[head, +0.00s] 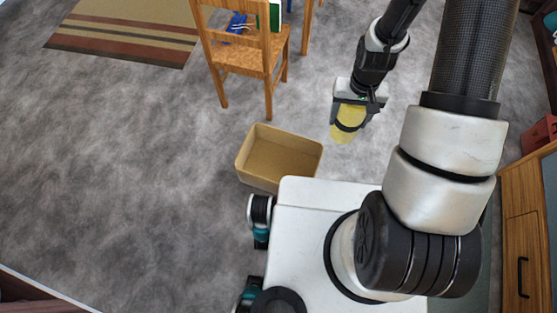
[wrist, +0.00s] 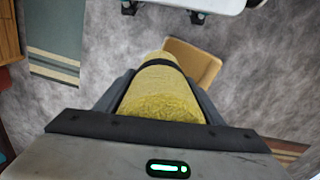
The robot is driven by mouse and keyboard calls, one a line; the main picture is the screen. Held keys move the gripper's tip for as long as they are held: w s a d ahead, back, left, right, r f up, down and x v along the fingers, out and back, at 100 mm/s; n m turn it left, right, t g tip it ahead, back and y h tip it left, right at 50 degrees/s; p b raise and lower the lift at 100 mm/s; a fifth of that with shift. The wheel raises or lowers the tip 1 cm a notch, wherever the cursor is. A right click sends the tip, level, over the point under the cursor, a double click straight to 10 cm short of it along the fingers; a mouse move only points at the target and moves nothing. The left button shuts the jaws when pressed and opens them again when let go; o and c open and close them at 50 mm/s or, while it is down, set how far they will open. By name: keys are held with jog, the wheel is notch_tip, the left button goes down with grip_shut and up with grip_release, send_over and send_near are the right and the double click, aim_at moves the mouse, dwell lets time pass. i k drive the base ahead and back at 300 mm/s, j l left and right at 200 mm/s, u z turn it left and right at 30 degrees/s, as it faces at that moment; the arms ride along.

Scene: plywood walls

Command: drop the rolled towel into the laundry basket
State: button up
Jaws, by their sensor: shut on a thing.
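The rolled towel (head: 347,121) is yellow with a dark band around it. My gripper (head: 350,119) is shut on it and holds it in the air, to the right of the basket in the head view. In the wrist view the towel (wrist: 161,92) lies between the two dark fingers. The laundry basket (head: 251,168) is a tan open box on the floor, just in front of my white base, and its visible inside looks empty. In the wrist view the basket (wrist: 205,68) shows beyond the towel and is partly hidden by it.
A wooden chair (head: 241,55) with blue and green things on its seat stands behind the basket. A striped rug (head: 120,52) lies at upper left. Wooden cabinets (head: 522,240) line the right edge. The grey floor left of the basket is clear.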

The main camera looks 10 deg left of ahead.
aim_at(277, 166)
jog(key=j+z, duration=0.3)
jog(key=j, duration=1.25)
jog(key=i+j, duration=0.05)
